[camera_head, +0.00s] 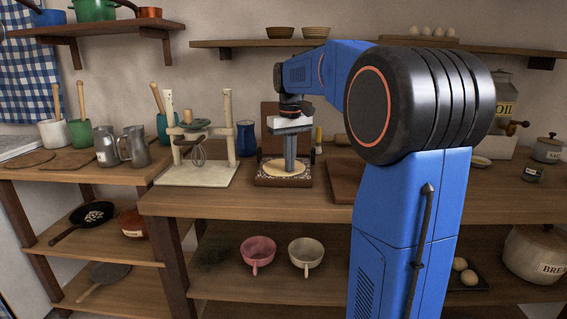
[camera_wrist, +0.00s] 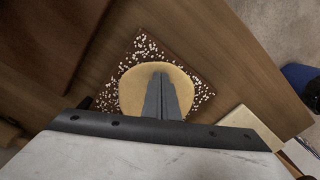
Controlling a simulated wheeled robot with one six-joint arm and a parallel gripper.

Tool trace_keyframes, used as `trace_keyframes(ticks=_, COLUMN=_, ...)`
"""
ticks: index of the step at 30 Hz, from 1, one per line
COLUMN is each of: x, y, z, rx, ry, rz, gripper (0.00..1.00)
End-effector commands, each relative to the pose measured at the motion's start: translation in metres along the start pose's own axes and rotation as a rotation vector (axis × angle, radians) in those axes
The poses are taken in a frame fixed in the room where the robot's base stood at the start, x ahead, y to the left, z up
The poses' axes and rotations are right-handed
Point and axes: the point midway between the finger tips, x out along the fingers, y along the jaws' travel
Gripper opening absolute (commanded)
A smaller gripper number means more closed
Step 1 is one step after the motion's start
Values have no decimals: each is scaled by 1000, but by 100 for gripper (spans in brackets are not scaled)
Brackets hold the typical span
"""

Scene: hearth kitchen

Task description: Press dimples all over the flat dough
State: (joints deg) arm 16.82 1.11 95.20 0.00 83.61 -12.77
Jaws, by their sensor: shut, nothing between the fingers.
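The flat dough (camera_head: 285,168) is a pale tan round on a dark, white-speckled square board (camera_head: 262,181) on the wooden counter. In the wrist view the dough (camera_wrist: 130,92) lies on the speckled board (camera_wrist: 146,45), and its near part is hidden by my gripper. My gripper (camera_head: 290,170) points straight down over the middle of the dough, its fingers shut with nothing between them. In the wrist view the fingertips of my gripper (camera_wrist: 160,76) overlap the dough. I cannot tell whether they touch it. No dimples are clear on the visible dough.
A cream stand (camera_head: 232,155) with a whisk is left of the board. A blue jar (camera_head: 246,138) stands behind, and a brown board (camera_head: 343,180) lies to the right. Metal jugs (camera_head: 135,146) stand farther left. The counter's front edge (camera_head: 250,208) is close to the speckled board.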

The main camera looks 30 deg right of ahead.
Motion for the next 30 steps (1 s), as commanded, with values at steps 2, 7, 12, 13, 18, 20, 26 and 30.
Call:
trace_keyframes(ticks=2, x=2, y=0, z=0, rx=0, ry=-3, rz=-1, gripper=0)
trace_keyframes(ticks=7, x=2, y=0, z=0, rx=0, ry=-4, rz=-1, gripper=0)
trace_keyframes(ticks=12, x=1, y=0, z=0, rx=0, ry=-4, rz=-1, gripper=0)
trace_keyframes(ticks=13, x=0, y=0, z=0, rx=0, ry=-4, rz=-1, gripper=0)
trace_keyframes(ticks=18, x=-9, y=0, z=0, rx=0, ry=-2, rz=0, gripper=0)
trace_keyframes(ticks=20, x=-11, y=0, z=0, rx=0, ry=-2, rz=0, gripper=0)
trace_keyframes(ticks=26, x=-12, y=0, z=0, rx=0, ry=-2, rz=0, gripper=0)
trace_keyframes(ticks=30, x=-12, y=0, z=0, rx=0, ry=-2, rz=0, gripper=0)
